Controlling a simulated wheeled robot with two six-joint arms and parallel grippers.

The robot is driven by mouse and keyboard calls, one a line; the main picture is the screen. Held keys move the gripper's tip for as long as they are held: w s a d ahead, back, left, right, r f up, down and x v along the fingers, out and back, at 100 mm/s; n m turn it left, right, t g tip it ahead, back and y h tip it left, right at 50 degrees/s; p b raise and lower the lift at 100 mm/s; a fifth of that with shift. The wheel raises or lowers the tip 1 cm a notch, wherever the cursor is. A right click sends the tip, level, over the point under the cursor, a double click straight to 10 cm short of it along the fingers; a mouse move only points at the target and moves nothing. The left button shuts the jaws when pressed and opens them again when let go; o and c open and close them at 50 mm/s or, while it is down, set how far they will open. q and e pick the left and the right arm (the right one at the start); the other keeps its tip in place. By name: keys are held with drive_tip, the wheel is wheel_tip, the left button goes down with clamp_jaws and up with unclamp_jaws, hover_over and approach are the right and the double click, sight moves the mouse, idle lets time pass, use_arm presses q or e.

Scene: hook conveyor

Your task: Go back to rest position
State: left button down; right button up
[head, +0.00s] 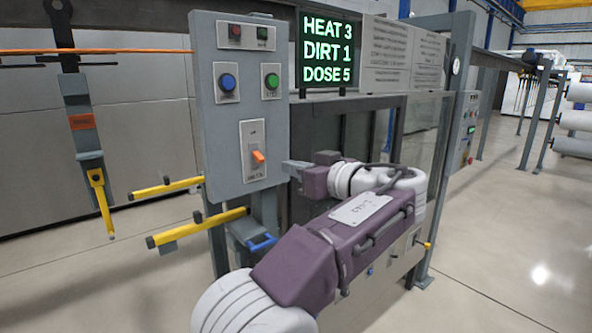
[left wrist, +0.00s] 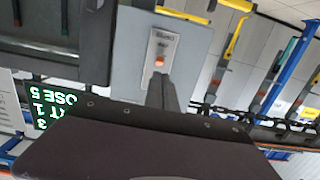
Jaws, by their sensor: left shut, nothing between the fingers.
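My left arm reaches in from the bottom of the head view, and its gripper (head: 292,167) points left at the grey control panel (head: 213,125). The gripper is shut and empty. It is close to the panel's right edge, near a plate with an orange switch (head: 258,157); I cannot tell whether it touches the panel. In the left wrist view the dark shut fingers (left wrist: 162,92) end just below the orange switch (left wrist: 159,61). My right gripper is in neither view.
The panel also carries a blue button (head: 227,83) and a green button (head: 271,81). A display (head: 327,49) reads HEAT 3, DIRT 1, DOSE 5. Yellow bars (head: 198,227) stick out left below the panel. A hook hanger (head: 85,130) hangs at the left. Open floor lies at the right.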

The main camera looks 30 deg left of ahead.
use_arm(q)
drive_tip(key=shift+a, duration=0.15)
drive_tip(key=s+a+f+m+g+h, duration=0.2)
drive_tip(key=s+a+f+h, duration=0.1)
drive_tip(key=f, duration=0.8)
drive_tip(key=s+a+f+m+g+h, duration=0.2)
drive_tip(key=s+f, duration=0.1)
drive_tip(key=f, duration=0.8)
drive_tip(key=s+d+f+m+h, duration=0.4)
drive_tip(key=d+f, duration=0.4)
drive_tip(key=f, duration=0.4)
drive_tip(key=s+d+f+m+g+h, duration=0.1)
drive_tip(key=s+d+f+m+h, duration=0.4)
drive_tip(key=s+d+f, duration=0.3)
wheel_tip(320, 180, down, 4)
drive_tip(key=shift+s+d+r+h, duration=0.15)
drive_tip(key=shift+s+d+h, duration=0.05)
drive_tip(key=shift+h, duration=0.6)
